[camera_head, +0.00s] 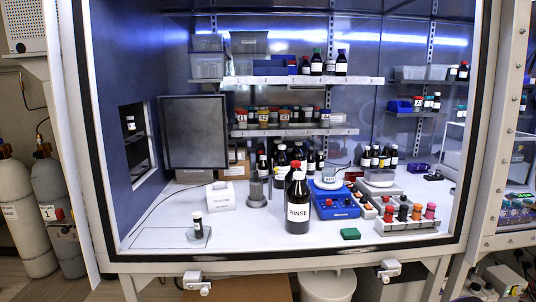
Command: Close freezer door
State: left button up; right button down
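A dark grey door panel (194,133) with a lighter frame stands open inside the enclosure, at the left in the head view. It stands out from the blue left wall beside a recessed opening (140,158), which looks like the freezer. A small dark bottle with a white label (130,123) shows in that opening. The rest of its inside is mostly hidden by the angle. Neither of my grippers is in view, and nothing touches the door.
A small vial (197,226) stands on a plate at front left. Shelves (290,132) hold bottles behind. Gas cylinders (20,215) stand outside left.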

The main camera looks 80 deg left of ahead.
aim_at(193, 131)
jog(key=k, duration=0.85)
jog(key=u, duration=0.25)
